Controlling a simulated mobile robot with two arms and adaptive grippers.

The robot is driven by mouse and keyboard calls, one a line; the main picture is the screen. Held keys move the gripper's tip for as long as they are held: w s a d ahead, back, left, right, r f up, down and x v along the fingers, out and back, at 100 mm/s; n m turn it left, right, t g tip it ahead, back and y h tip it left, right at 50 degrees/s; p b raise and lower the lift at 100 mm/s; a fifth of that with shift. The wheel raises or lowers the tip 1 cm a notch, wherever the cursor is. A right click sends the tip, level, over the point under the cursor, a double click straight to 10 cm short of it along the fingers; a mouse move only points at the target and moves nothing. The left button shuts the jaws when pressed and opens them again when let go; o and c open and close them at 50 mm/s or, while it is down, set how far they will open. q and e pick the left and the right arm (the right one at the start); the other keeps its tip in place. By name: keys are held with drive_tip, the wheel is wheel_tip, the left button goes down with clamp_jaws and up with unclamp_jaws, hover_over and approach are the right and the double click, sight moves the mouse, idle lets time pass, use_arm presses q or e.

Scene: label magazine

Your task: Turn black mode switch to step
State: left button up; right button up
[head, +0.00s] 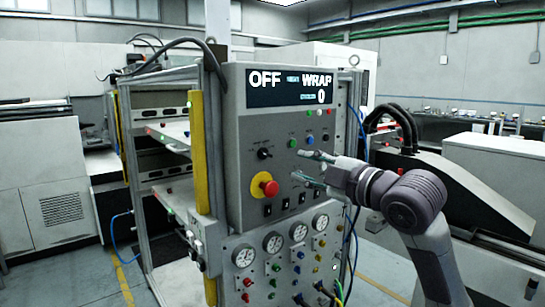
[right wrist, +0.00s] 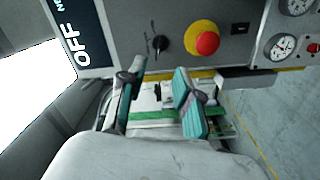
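The black mode switch (head: 264,153) is a small rotary knob on the grey control panel, left of centre and above the red emergency button. It also shows in the right wrist view (right wrist: 160,43), just beyond the fingertips. My right gripper (head: 300,165) is open and empty, in front of the panel to the right of the switch. Its two fingers are spread apart in the right wrist view (right wrist: 159,68), and neither appears to touch the knob. The display (head: 290,86) above reads OFF, WRAP and 0. My left gripper is not in view.
The red emergency button (head: 269,188) on its yellow base sits close below the switch. Green, blue and red buttons (head: 309,140) lie to the upper right. Black rocker switches (head: 285,205) and gauges (head: 273,242) are lower. A yellow post (head: 199,150) edges the panel's left side.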

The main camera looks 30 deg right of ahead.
sight(268, 155)
drive_tip(key=w, duration=0.3)
drive_tip(key=w+p, duration=0.1)
drive_tip(key=w, duration=0.2)
drive_tip(key=w+p, duration=0.1)
drive_tip(key=w, duration=0.3)
drive_tip(key=shift+a+r, duration=0.1)
drive_tip(key=shift+a, duration=0.3)
drive_tip(key=shift+w, duration=0.5)
clamp_jaws()
